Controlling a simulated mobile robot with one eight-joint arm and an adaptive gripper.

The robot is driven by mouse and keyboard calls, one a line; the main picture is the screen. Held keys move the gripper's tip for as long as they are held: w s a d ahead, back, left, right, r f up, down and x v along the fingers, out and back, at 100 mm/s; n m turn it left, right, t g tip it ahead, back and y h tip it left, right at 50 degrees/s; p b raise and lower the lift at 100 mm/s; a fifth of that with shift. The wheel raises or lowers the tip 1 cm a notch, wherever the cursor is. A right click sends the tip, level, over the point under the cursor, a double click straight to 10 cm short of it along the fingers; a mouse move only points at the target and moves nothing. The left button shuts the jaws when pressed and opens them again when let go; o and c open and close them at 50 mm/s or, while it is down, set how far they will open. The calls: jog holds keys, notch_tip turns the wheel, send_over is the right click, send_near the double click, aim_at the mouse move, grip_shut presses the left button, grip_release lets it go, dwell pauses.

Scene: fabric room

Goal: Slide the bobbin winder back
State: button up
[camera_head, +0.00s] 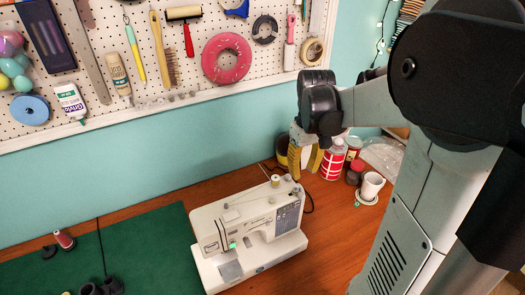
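A white sewing machine (238,233) stands on the wooden table, partly beside the green mat. The bobbin winder is at the top right end of the machine, too small to make out clearly; its position cannot be told. A spool (275,181) stands on the machine's top. My gripper (304,174), with yellow finger pads, points down just above and behind the machine's top right end. The two fingers look a little apart, with nothing visible between them. Whether a fingertip touches the winder cannot be told.
A red-and-white can (333,161), a white cup (371,186) and small jars stand right of my gripper. A pegboard (130,45) with tools hangs on the wall behind. A green cutting mat (140,255) with a red thread spool (64,239) lies at left.

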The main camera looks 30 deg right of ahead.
aim_at(300, 195)
jog(key=f+b, duration=0.1)
jog(key=f, duration=0.4)
jog(key=f+b, duration=0.2)
jog(key=f, duration=0.3)
jog(key=shift+s+a+f, duration=0.1)
jog(key=shift+s+f, duration=0.1)
grip_shut()
